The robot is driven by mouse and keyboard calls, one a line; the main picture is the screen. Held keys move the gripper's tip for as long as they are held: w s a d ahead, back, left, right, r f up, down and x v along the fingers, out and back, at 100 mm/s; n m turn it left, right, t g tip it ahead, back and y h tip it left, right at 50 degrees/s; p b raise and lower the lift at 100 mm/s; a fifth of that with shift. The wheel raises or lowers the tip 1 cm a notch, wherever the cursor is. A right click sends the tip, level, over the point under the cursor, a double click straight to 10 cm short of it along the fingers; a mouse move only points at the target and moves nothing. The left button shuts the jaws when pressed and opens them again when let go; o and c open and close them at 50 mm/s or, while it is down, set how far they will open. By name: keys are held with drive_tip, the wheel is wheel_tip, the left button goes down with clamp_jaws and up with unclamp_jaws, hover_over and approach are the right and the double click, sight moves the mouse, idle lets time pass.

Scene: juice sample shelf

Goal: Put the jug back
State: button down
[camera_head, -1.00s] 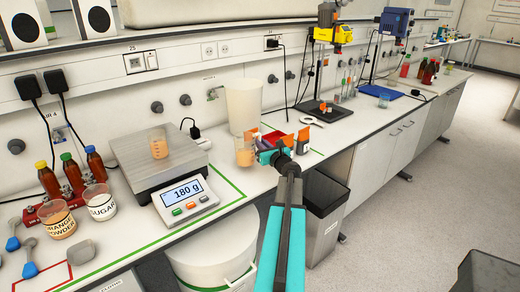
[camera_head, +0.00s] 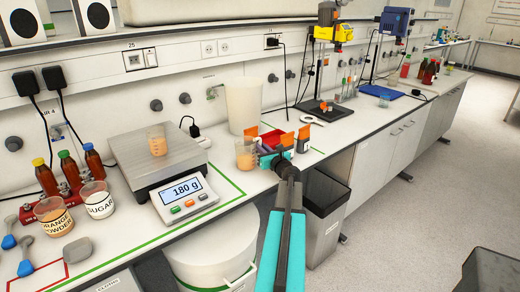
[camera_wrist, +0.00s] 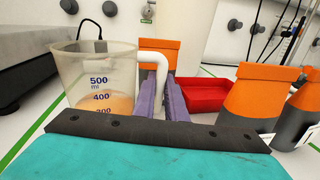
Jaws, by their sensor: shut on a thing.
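A clear jug (camera_head: 246,154) with blue markings and orange liquid is at the front of the bench, right of the scale. In the wrist view the jug (camera_wrist: 95,78) is upright, its white handle (camera_wrist: 158,62) between the purple fingers of my gripper (camera_wrist: 172,98). My gripper (camera_head: 266,156) is shut on the handle, to the right of the jug's body. The jug's base is hidden in the wrist view; I cannot tell whether it touches the bench.
A scale (camera_head: 160,160) reading 180 g bears a small beaker (camera_head: 157,140). A tall white container (camera_head: 243,105) stands behind the jug. Green lines mark the bench.

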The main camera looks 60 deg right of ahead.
drive_tip(key=shift+f, duration=0.1)
drive_tip(key=c, duration=1.8)
unclamp_jaws()
drive_tip(key=shift+r, duration=0.2)
drive_tip(key=b+v, duration=0.2)
drive_tip(key=v, duration=0.9)
drive_tip(key=shift+s+a, duration=0.1)
drive_tip(key=shift+s, duration=0.1)
drive_tip(key=shift+s+a, duration=0.1)
drive_tip(key=shift+s, duration=0.2)
